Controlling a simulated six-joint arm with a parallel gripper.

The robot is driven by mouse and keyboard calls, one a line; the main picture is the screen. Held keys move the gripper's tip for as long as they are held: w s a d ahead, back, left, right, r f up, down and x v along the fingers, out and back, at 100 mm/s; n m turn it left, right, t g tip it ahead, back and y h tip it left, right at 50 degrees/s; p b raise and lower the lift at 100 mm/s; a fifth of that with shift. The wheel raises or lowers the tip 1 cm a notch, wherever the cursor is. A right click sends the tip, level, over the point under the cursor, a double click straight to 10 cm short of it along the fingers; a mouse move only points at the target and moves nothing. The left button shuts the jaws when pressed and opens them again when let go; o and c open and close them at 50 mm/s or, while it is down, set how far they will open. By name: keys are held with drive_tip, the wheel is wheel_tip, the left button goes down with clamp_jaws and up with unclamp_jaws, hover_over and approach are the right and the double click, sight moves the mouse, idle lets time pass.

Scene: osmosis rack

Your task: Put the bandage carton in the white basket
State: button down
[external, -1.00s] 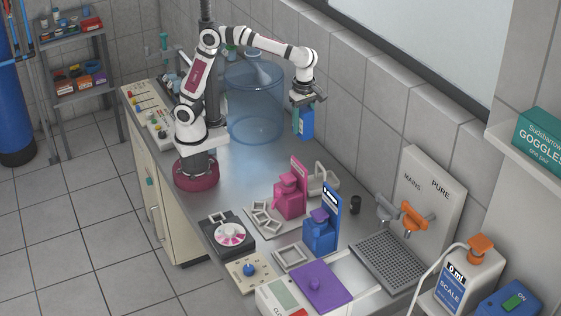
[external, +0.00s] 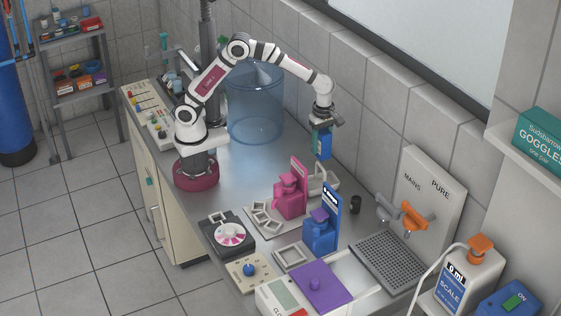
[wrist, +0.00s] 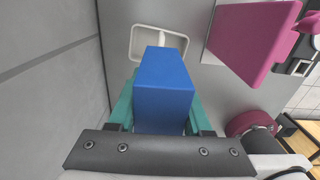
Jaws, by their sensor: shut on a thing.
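The blue bandage carton (external: 322,147) hangs below my gripper (external: 322,130), which is shut on it. In the wrist view the carton (wrist: 164,85) sits between the two teal fingers of my gripper (wrist: 163,112). The white basket (external: 331,184) stands on the bench below the carton, behind the pink dispenser, which hides part of it. In the wrist view the basket (wrist: 137,43) shows beyond the carton, with its handle across the middle. The carton is in the air, apart from the basket, and covers part of it there.
A pink dispenser (external: 289,200) stands beside the basket, with a blue dispenser (external: 320,237) in front. A small black cup (external: 355,204) is to the right. The tiled wall (external: 380,110) runs close behind. A clear blue tank (external: 255,115) stands at the left.

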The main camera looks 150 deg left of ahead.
drive_tip(key=f, duration=0.4)
drive_tip(key=shift+s+a+f, duration=0.1)
drive_tip(key=shift+a+f, duration=0.05)
drive_tip(key=shift+a, duration=0.05)
drive_tip(key=shift+f, duration=0.1)
drive_tip(key=shift+c, duration=1.7)
unclamp_jaws()
